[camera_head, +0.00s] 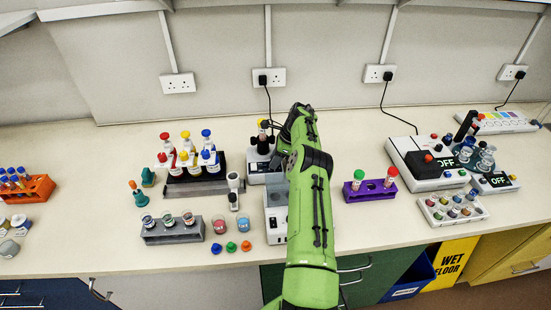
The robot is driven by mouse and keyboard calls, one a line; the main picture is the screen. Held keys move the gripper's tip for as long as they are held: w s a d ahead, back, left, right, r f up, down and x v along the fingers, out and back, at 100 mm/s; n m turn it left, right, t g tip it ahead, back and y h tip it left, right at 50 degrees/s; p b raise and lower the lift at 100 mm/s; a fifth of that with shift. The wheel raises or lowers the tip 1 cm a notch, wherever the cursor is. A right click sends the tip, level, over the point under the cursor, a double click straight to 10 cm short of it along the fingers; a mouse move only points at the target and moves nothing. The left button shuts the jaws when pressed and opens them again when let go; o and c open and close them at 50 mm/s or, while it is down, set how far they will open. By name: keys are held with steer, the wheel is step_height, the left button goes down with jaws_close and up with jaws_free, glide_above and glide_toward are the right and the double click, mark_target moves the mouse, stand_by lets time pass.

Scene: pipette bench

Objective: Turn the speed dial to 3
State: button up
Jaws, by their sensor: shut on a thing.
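A small mixer (256,166) with a white base and a dark top stands at the back middle of the bench. A tube with a yellow cap (263,124) stands upright in its top. My green arm reaches over the bench from the front, and my gripper (279,158) points down at the right side of the mixer. The gripper is shut on the speed dial there. My arm and wrist hide the dial and most of the fingers, so the dial's setting cannot be read.
A white box with a grey top (275,215) stands under my forearm. A purple rack (369,190) is close on the right, and a dark rack of bottles (190,176) on the left. Devices with OFF displays (432,164) stand at the right. A cable runs behind the mixer.

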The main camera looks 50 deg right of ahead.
steer(key=o, duration=1)
steer(key=p+v, duration=0.7)
steer(key=v, duration=0.9)
steer(key=shift+w, duration=0.15)
